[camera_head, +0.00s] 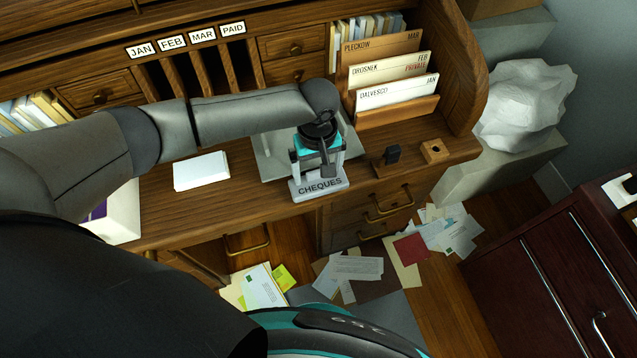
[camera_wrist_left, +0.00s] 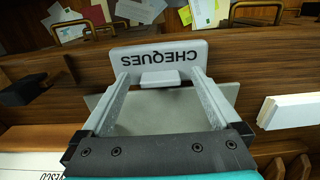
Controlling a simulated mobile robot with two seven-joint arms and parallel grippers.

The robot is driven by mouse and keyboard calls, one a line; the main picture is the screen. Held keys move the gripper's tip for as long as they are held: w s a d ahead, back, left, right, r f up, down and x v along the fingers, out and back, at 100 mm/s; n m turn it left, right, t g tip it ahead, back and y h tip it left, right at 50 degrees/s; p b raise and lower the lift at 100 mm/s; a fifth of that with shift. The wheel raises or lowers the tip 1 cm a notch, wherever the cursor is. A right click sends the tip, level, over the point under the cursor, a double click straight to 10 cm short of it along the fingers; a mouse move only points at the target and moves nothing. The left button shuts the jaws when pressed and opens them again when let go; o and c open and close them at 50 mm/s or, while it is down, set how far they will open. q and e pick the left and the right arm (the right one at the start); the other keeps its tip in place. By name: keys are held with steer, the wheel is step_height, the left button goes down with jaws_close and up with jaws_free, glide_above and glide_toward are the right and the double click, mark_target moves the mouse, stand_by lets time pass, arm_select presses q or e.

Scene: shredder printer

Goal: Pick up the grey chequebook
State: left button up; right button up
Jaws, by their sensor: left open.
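The grey chequebook (camera_head: 320,187), marked CHEQUES, is at the desk's front edge, below my left gripper (camera_head: 318,166). In the left wrist view the chequebook (camera_wrist_left: 158,54) shows upside down, with a small raised block on its near side. My left gripper (camera_wrist_left: 160,80) is open, one finger on each side of that block. The fingertips are close to the chequebook; I cannot tell whether they touch it. The gripper hides part of the chequebook in the head view. My right gripper is not in view.
A grey flat sheet (camera_head: 272,160) lies on the desk behind the chequebook. A white paper stack (camera_head: 201,171) is to the left. A dark small block (camera_head: 392,155), a wooden holder (camera_head: 434,151) and a letter rack (camera_head: 398,112) are to the right. Papers litter the floor.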

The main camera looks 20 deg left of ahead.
arm_select(q)
steer(key=shift+f, duration=0.1)
steer(key=shift+c, duration=0.2)
steer(key=c, duration=1.4)
steer(key=shift+c, duration=0.2)
